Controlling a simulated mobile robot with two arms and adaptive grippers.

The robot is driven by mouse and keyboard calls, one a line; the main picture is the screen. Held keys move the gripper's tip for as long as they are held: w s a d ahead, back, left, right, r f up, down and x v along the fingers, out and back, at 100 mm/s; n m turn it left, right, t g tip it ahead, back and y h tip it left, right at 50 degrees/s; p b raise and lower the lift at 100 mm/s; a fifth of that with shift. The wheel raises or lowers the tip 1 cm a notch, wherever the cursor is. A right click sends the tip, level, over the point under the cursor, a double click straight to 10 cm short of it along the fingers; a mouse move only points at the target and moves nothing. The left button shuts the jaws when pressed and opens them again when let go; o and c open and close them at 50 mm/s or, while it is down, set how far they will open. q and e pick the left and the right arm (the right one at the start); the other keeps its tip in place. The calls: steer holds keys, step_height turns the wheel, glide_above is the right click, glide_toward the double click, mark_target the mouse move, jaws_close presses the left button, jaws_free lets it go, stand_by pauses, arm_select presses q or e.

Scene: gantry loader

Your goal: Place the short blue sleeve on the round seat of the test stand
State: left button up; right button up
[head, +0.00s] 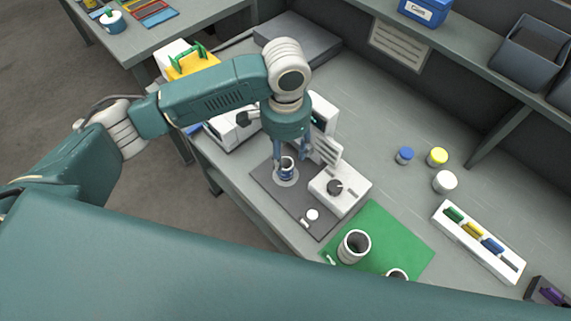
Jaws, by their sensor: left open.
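The short blue sleeve (287,173) stands upright, its dark round opening facing up. It is on the pale round seat (286,182) of the test stand, as far as I can see; whether it is fully seated is too small to tell. The test stand has a dark grey base plate (266,196) and a white block with a dark knob (342,188). My left gripper (290,164) points down over the seat, open, with its fingers around the top of the sleeve. I cannot tell whether a finger touches it. My right gripper is out of view.
A green mat (399,237) in front holds two larger grey sleeves (354,246). Blue, yellow and white capped jars (445,182) stand to the right, near a white tray (452,238) of coloured pieces. White devices stand behind the test stand. The bench between stand and jars is clear.

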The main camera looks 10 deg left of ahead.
arm_select(q)
step_height(320, 180, up, 6)
steer(key=shift+f+b, duration=0.15)
steer(key=shift+b, duration=0.25)
steer(key=shift+s+f, duration=0.1)
steer(key=shift+s, duration=0.05)
